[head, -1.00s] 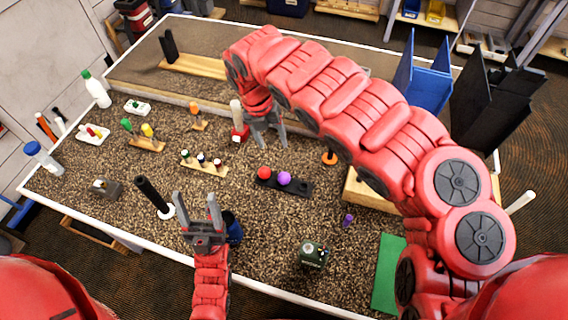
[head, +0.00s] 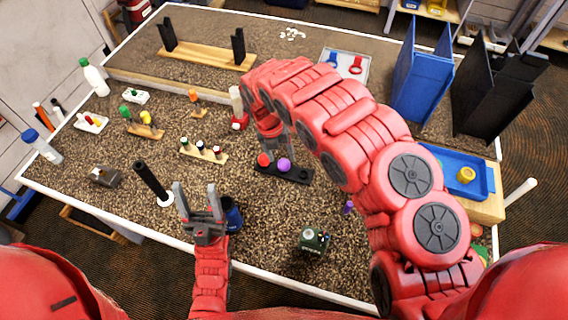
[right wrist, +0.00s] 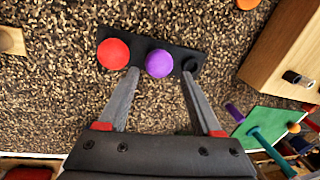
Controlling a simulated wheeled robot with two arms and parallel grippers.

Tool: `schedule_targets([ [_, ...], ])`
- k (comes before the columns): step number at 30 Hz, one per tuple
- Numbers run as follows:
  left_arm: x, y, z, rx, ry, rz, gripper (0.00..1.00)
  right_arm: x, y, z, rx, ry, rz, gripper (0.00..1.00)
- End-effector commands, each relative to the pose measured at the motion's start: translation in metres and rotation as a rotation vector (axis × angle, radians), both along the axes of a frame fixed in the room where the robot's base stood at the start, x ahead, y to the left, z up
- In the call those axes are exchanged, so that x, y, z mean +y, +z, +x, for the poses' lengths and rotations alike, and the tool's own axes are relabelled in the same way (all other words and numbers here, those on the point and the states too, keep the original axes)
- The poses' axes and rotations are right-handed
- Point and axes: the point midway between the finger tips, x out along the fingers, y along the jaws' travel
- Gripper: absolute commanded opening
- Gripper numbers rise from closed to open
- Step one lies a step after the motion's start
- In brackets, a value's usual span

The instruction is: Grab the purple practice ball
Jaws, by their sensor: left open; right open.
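The purple ball (head: 284,164) sits on a dark strip holder (head: 303,175) beside a red ball (head: 263,160). In the right wrist view the purple ball (right wrist: 159,63) lies between the tips of my open right gripper (right wrist: 160,73), with the red ball (right wrist: 113,54) just left of the left finger. My right gripper (head: 277,148) is empty, close behind the holder in the head view; whether its fingers touch the ball I cannot tell. My left gripper (head: 196,186) is open and empty near the table's front edge.
A black upright post (head: 152,180) and a dark blue cup (head: 232,215) stand by my left gripper. A green box-shaped object (head: 313,238) stands in front of the holder. A wooden block with a blue tray (head: 456,175) is at the right. Small racks stand at left.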

Motion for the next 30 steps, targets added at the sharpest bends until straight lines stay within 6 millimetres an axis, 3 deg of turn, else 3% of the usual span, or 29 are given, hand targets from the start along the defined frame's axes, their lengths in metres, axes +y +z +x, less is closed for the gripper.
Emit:
schedule_targets([
  [3,0.0,0.013,0.0,0.0,0.0,0.0,0.63,0.0,-0.01,0.001,0.003,-0.001,0.003,0.66],
  [10,0.0,0.023,0.0,0.0,0.0,0.0,0.63,-0.005,-0.034,0.002,0.002,-0.003,0.001,0.66],
  [21,0.0,0.024,0.0,0.0,0.0,0.0,0.63,-0.007,-0.04,0.002,-0.001,-0.002,-0.001,0.65],
  [30,0.0,0.024,0.0,0.0,0.0,0.0,0.63,-0.007,-0.04,0.002,0.0,-0.002,-0.001,0.11],
])
